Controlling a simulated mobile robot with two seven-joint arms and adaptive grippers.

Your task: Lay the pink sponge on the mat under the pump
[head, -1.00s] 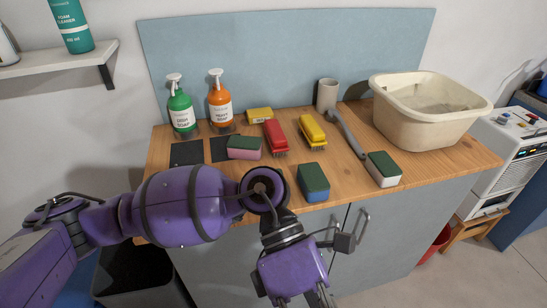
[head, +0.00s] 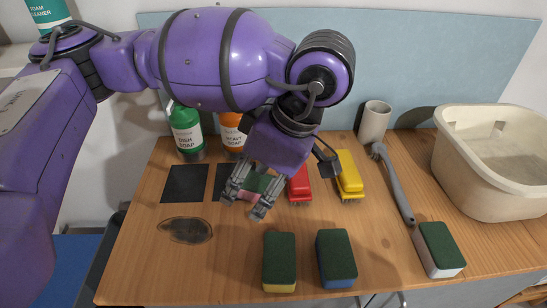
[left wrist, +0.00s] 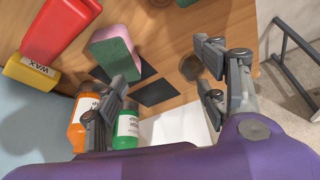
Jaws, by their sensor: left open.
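The pink sponge with a green top (head: 250,197) is on the wooden counter, partly hidden behind my left gripper (head: 244,206) in the head view. In the left wrist view the sponge (left wrist: 115,52) shows at the upper left, beside one fingertip. My left gripper (left wrist: 160,65) is open and empty, above the counter. Two dark mats lie side by side: the left mat (head: 184,184) in front of the green dish soap pump (head: 187,132), the right mat (head: 221,178) in front of the orange heavy soap pump (head: 231,135). My right gripper is out of view.
A red brush (head: 300,188) and a yellow brush (head: 348,175) lie right of the sponge. A yellow-and-green sponge (head: 279,262), a blue one (head: 336,259) and a white one (head: 439,250) lie nearer. A dark round patch (head: 187,231) marks the clear left front. A tub (head: 480,190) stands right.

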